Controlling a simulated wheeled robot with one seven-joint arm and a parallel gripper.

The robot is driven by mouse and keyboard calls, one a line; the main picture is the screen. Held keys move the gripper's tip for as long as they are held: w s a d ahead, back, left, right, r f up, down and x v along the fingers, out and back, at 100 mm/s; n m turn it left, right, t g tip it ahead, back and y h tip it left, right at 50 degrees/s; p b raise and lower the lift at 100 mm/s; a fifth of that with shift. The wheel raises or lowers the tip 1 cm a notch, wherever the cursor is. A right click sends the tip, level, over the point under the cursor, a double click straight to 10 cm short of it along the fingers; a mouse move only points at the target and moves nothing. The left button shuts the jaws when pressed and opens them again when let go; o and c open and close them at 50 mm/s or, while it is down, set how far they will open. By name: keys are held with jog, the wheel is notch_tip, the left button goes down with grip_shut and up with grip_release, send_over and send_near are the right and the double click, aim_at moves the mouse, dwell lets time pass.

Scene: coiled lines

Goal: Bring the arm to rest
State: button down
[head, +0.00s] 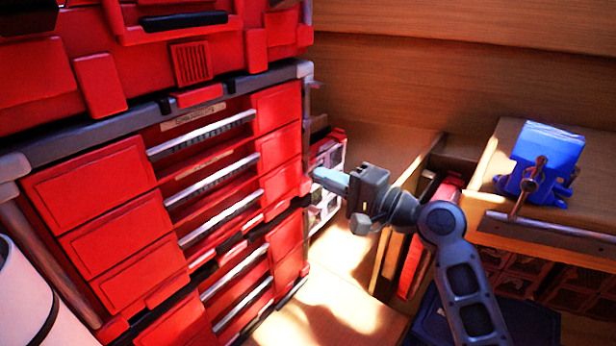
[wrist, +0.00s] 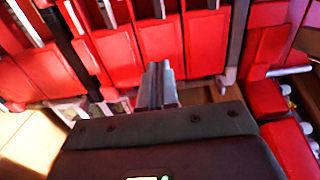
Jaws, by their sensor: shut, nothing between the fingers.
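My gripper (head: 330,181) is shut and empty. In the head view it is held in the air in the middle of the picture, pointing left toward the red tool chest (head: 115,233). My arm reaches up to it from the lower right. In the wrist view the closed fingers (wrist: 158,84) show in the middle, with the red chest fronts (wrist: 110,50) beyond them. I cannot tell the exact gap between the fingertips and the chest.
A blue vise (head: 545,165) sits on a wooden bench (head: 497,158) at the right. A red-and-white case (head: 328,152) stands behind my gripper. A white cylinder (head: 22,300) is at the lower left. Sunlit floor (head: 325,290) shows between chest and arm.

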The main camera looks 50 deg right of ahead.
jog(key=shift+s, duration=0.65)
jog(key=s+a+f+n+g+h, duration=0.25)
jog(key=s+a+f+n, duration=0.25)
jog(key=s+a+f, duration=0.55)
jog(key=s+a+r+n+y, duration=0.1)
jog(key=s+a+n, duration=0.4)
jog(key=s, duration=0.3)
jog(key=s+a+r+n+y, duration=0.1)
jog(key=s+a+r+n, duration=0.1)
jog(key=s+a+n, duration=0.3)
jog(key=s+n, duration=0.3)
jog(key=s, duration=0.1)
jog(key=shift+s+a+r+g, duration=0.15)
jog(key=shift+s+a+g, duration=0.05)
jog(key=shift+g, duration=0.15)
jog(key=shift+y, duration=0.25)
jog(key=shift+w+a, duration=0.15)
